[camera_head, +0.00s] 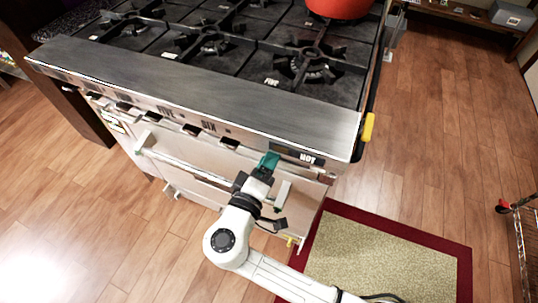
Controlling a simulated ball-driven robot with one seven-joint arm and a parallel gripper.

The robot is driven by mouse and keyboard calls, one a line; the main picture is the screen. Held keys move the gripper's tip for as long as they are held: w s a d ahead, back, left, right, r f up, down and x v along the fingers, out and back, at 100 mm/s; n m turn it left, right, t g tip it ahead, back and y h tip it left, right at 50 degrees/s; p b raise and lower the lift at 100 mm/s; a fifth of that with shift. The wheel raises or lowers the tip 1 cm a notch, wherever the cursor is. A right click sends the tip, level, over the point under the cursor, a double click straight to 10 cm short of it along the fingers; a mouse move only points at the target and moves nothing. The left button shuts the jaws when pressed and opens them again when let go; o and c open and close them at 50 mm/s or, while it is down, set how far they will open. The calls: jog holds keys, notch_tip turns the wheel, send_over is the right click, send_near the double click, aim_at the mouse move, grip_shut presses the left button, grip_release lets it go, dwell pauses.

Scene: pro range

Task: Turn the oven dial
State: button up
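The steel oven range (210,85) fills the upper left, with its front face turned toward me. A row of dark knobs (191,130) runs along the front below the steel ledge. A panel marked "HOT" (306,158) is at the right end of this row. My gripper (269,160) is at the front face just left of the "HOT" panel, with teal fingertips up against or very near it. The oven dial itself is not clearly visible there; my gripper may hide it. I cannot tell whether the fingers are open or shut.
A white oven door handle (185,165) runs across the front below the knobs. A red pot (340,8) sits on the black burner grates (250,45). A yellow piece (368,127) sticks out at the right corner. A red-bordered rug (385,262) lies on the floor; open floor is at right.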

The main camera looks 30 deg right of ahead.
jog(key=shift+w+d, duration=0.35)
jog(key=shift+d, duration=0.1)
jog(key=c, duration=1.1)
